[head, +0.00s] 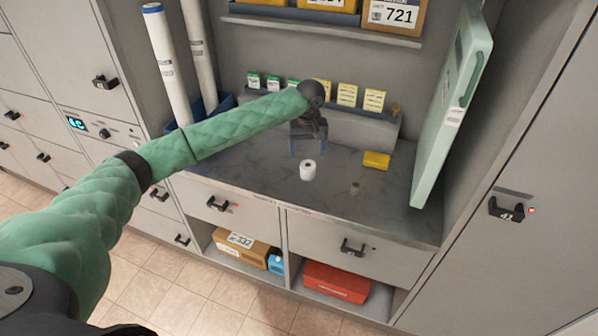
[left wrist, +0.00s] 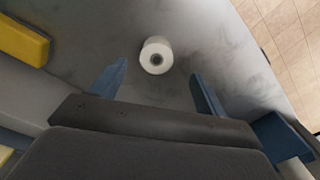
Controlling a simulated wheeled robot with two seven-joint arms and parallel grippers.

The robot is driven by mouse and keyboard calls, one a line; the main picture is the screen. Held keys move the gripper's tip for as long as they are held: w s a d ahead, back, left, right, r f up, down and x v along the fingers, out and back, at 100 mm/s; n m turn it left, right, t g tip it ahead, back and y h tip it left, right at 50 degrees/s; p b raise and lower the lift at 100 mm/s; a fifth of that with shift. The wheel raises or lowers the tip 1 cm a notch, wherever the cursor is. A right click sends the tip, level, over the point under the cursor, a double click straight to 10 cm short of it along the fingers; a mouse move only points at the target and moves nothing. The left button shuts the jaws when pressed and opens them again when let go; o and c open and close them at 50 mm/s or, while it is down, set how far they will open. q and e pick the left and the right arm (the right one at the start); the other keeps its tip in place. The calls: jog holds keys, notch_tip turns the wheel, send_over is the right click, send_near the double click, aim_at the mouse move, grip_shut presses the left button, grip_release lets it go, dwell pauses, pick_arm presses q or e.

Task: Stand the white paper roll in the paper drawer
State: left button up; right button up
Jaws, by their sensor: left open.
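The white paper roll (head: 308,170) stands upright on the grey counter, and it also shows in the left wrist view (left wrist: 156,55). My left gripper (head: 308,148) is just behind and above the roll, with its fingers apart and nothing between them. In the left wrist view the roll lies ahead of the two blue fingertips (left wrist: 160,78), near the line between them. Two shut drawers are under the counter, a left one (head: 225,207) and a right one (head: 345,252). I cannot tell which is the paper drawer. My right gripper is not in view.
A yellow block (head: 376,160) lies right of the roll. A pale green panel (head: 450,110) leans at the counter's right. Tall white tubes (head: 165,65) stand at the left. Small cards (head: 347,95) line the back ledge. A red box (head: 336,283) sits on the lower shelf.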

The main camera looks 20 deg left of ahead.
aim_at(308, 165)
pick_arm(q)
jog(key=shift+d+n, duration=0.15)
jog(key=shift+n, duration=0.85)
jog(key=shift+w+a+n, duration=0.1)
jog(key=shift+a+n, duration=0.1)
jog(key=shift+n, duration=0.4)
jog(key=shift+d+f, duration=0.1)
jog(key=shift+f, duration=0.2)
jog(key=shift+f+p, duration=0.3)
jog(key=shift+f, duration=0.75)
jog(key=shift+w+f+p, duration=0.1)
jog(key=shift+f+p, duration=0.1)
jog(key=shift+p, duration=0.15)
jog(key=f, duration=0.1)
jog(key=f+p, duration=0.1)
jog(key=f, duration=0.1)
jog(key=shift+w+f+p, duration=0.2)
jog(key=shift+w+p, duration=0.05)
jog(key=shift+p, duration=0.1)
jog(key=shift+f, duration=0.65)
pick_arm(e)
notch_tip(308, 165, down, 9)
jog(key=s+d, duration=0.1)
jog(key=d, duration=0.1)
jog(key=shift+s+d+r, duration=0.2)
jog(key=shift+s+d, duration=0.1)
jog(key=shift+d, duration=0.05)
